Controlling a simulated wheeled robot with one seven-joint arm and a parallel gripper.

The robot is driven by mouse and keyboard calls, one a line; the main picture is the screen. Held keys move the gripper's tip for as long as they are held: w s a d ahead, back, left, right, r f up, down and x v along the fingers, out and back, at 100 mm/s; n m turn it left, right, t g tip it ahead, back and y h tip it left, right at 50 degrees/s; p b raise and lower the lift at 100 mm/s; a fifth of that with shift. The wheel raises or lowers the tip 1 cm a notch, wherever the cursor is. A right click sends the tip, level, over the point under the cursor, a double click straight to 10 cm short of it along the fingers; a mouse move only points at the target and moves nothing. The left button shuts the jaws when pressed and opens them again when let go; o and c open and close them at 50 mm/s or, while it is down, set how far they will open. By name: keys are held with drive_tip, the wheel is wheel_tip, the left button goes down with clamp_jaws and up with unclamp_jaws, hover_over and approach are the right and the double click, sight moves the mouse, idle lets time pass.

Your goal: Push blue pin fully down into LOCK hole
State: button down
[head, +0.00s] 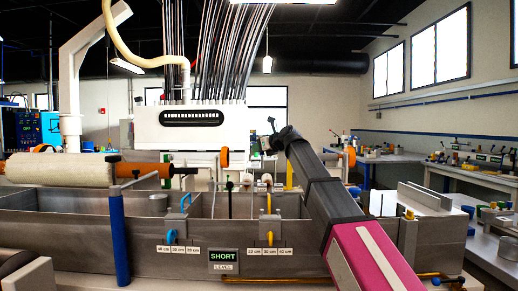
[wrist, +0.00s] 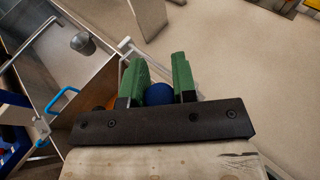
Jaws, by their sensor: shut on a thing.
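My gripper (wrist: 158,62) has two green fingers, shut on a round blue knob in the wrist view. I take this knob to be the top of the blue pin (wrist: 158,94); the rest of it is hidden behind the black gripper bar. In the head view my dark arm reaches up from the lower right, and its end is near the middle, above the tank (head: 80,240). The fingers and the pin cannot be made out there. No hole marked LOCK can be read in either view, so I cannot tell how deep the pin sits.
The tank front carries a blue handle (head: 171,237), a yellow handle (head: 270,238) and a sign reading SHORT LEVEL (head: 224,260). A blue post (head: 118,235) stands at left before the tank. A pale roller (head: 60,169) lies above it. Benches (head: 475,172) line the right.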

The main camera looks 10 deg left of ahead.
drive_tip(key=shift+f, duration=2.7)
drive_tip(key=shift+f, duration=2.55)
drive_tip(key=c, duration=0.8)
unclamp_jaws()
drive_tip(key=v, duration=1.1)
drive_tip(key=shift+a, duration=0.1)
